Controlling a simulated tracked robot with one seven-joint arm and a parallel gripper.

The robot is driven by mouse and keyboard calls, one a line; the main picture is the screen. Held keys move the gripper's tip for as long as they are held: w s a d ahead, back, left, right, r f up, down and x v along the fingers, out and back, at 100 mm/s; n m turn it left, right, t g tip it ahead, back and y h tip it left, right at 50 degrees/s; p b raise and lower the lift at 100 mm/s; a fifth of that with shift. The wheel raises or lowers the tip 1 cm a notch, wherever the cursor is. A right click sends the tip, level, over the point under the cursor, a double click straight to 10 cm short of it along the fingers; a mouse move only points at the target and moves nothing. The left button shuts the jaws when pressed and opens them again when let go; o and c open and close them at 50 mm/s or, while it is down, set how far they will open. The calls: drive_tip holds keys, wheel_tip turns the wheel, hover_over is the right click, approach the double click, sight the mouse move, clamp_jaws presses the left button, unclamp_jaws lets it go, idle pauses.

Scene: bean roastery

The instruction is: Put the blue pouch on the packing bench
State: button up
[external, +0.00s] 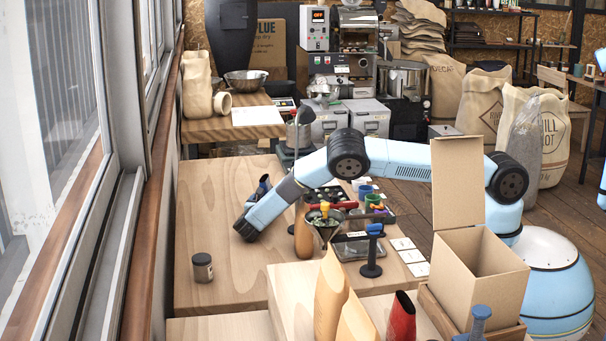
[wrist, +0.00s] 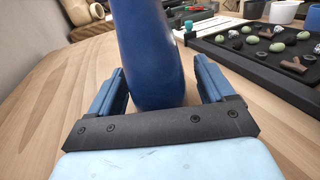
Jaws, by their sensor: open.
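The blue pouch (wrist: 148,50) stands upright between my two fingers in the wrist view, with a small gap visible on either side. In the external view the pouch (external: 264,184) shows as a small dark blue shape just beyond my wrist, on the light wooden table (external: 215,255). My gripper (wrist: 158,78) is open around its lower part; in the external view my wrist mostly hides the fingers. A raised wooden bench top (external: 287,295) is at the front, with pouches and a box on it; I cannot tell for sure that it is the packing bench.
A black tray of beans (wrist: 262,62) lies right of the pouch. A tan bottle-like object (external: 303,232), a dripper stand (external: 325,222) and cups stand close by. A lidded jar (external: 202,267) stands nearer. An open cardboard box (external: 470,265) and a red pouch (external: 402,318) are at the front right.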

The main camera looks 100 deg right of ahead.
drive_tip(key=v, duration=1.1)
drive_tip(key=shift+o, duration=0.3)
drive_tip(key=shift+w+a, duration=0.15)
drive_tip(key=shift+a, duration=0.15)
drive_tip(key=shift+o, duration=1.4)
drive_tip(key=shift+a, duration=0.15)
